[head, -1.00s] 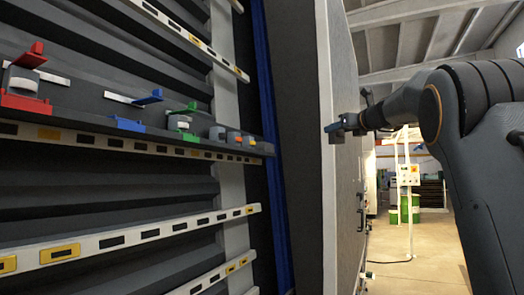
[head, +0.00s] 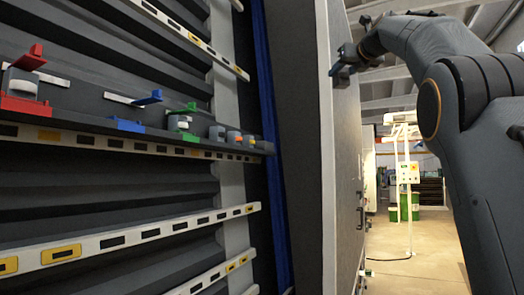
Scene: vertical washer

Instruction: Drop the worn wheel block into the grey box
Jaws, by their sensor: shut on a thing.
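My gripper (head: 341,70) is high at the upper middle, in front of the pale grey panel edge. It is shut on a small dark block, which I take to be the worn wheel block; it is too small and dark to make out its wear. The gripper is well to the right of the shelf and above its level. I do not see a grey box in this view.
At the left, a dark shelf (head: 75,107) carries red (head: 25,85), blue (head: 130,124) and green (head: 183,122) fixtures and several small pieces. A tall grey panel (head: 344,180) stands right of it. Open floor (head: 415,250) lies beyond at the right.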

